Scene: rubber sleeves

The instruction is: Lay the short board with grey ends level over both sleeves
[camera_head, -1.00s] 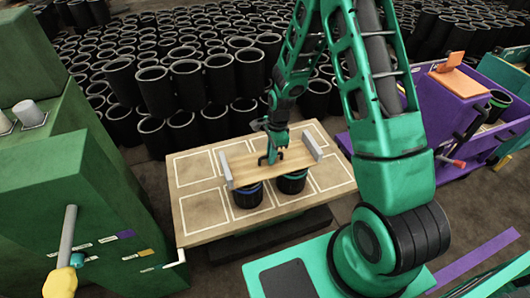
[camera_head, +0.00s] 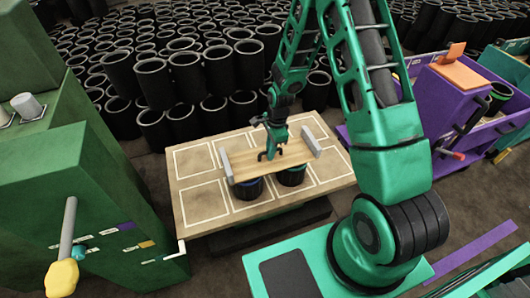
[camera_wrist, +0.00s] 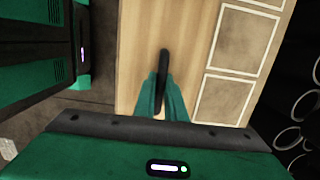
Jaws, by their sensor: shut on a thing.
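The short wooden board (camera_head: 255,170) has upright grey ends, the left one (camera_head: 227,166) and the right one (camera_head: 312,143).
The sleeves stand on a tan table (camera_head: 205,208) marked with white rectangles. Many black tubes (camera_head: 185,75) crowd behind it. A green cabinet (camera_head: 85,205) with a yellow-knobbed handle stands at left, a purple cart (camera_head: 450,110) at right. The table's left part is clear.

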